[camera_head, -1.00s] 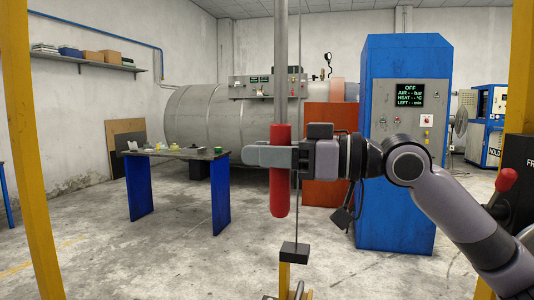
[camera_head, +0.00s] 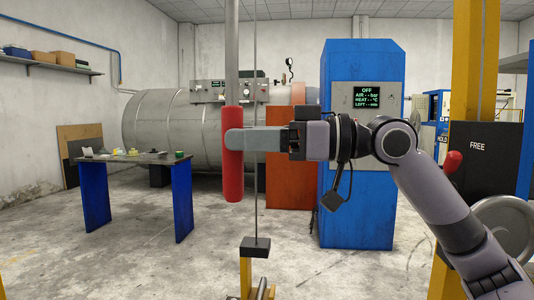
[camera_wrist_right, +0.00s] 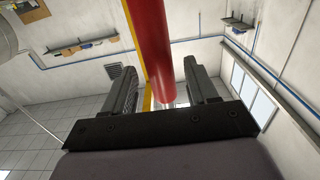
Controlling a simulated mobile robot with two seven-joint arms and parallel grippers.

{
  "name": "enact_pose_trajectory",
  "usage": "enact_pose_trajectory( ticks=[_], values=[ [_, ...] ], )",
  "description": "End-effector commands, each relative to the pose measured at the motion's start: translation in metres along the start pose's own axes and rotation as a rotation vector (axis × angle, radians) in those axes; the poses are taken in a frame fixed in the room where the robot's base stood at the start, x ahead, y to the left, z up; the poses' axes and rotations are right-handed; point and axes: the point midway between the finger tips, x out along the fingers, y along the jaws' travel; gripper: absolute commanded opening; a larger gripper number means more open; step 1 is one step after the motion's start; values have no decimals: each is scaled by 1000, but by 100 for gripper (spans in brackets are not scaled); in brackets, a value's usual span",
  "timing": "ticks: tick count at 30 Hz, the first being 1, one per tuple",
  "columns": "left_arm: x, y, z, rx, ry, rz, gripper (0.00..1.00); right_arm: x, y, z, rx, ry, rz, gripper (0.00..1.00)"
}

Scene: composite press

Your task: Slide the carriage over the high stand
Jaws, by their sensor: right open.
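A red cylindrical handle (camera_head: 233,180) hangs on a grey vertical pole (camera_head: 232,50) that runs up out of the head view. My right gripper (camera_head: 230,140) is open, with its fingertips level with the handle's middle. In the right wrist view the red handle (camera_wrist_right: 155,45) is between the two open fingers (camera_wrist_right: 158,80), with gaps on both sides. No carriage body shows; the pole's top is out of frame. A dark block (camera_head: 255,246) is at the bottom of a thin rod, above a yellow post (camera_head: 245,278); I cannot tell whether this is the high stand. My left gripper is not in view.
A blue press cabinet (camera_head: 357,215) stands behind my right arm. A large grey cylindrical tank (camera_head: 165,130) and a blue-legged table (camera_head: 95,200) are at the left. A thick yellow column (camera_head: 468,100) and a black panel marked FREE (camera_head: 480,165) are at the right.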

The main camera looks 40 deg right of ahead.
Motion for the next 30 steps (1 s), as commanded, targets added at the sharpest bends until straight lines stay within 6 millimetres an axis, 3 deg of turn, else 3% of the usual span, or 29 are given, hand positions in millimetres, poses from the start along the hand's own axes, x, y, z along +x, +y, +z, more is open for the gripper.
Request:
enact_pose_trajectory(
  ticks=[9, 30],
  values=[
    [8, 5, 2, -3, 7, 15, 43, -23, 0, 1, -1, -1, 0, 58],
    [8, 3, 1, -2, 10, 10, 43, -25, 0, 0, -1, -1, -1, 58]
  ],
)
